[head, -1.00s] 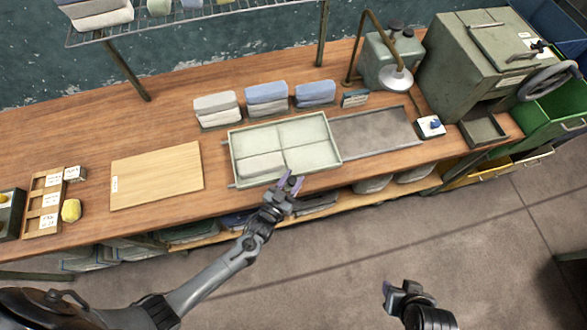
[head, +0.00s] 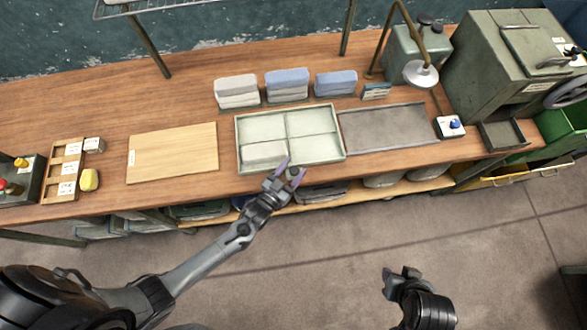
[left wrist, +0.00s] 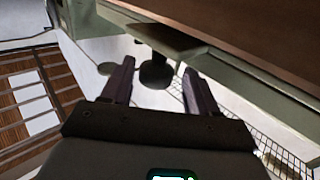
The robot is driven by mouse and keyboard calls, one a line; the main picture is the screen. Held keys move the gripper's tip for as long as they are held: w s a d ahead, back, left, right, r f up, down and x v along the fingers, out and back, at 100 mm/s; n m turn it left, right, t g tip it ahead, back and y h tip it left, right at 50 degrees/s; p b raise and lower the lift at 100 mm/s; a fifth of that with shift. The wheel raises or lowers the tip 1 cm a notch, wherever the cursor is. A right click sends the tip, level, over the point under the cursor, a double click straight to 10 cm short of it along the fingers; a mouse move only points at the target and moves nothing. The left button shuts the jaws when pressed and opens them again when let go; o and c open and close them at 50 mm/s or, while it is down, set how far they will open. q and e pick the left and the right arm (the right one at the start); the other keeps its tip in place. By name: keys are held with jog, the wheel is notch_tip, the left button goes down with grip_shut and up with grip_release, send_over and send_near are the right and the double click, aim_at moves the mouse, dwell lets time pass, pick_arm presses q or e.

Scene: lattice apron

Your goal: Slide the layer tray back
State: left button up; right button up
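The layer tray (head: 341,130) is a pale green tray with four compartments near the bench's front edge in the head view. The tray sits left of a bare grey panel (head: 392,128). Whether a finger touches the tray is unclear. My right gripper (head: 400,274) hangs over the floor, its fingers too foreshortened to judge.
A wooden board (head: 172,152) lies just left of the tray, with a narrow gap. Folded cloth stacks (head: 287,84) stand behind it. A lamp (head: 420,74) and a small white box with a blue knob (head: 451,127) are to the right. Open floor lies in front.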

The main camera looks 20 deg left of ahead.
pick_arm(q)
jog(key=shift+w+d, duration=0.1)
jog(key=v, duration=1.1)
jog(key=shift+b, duration=0.35)
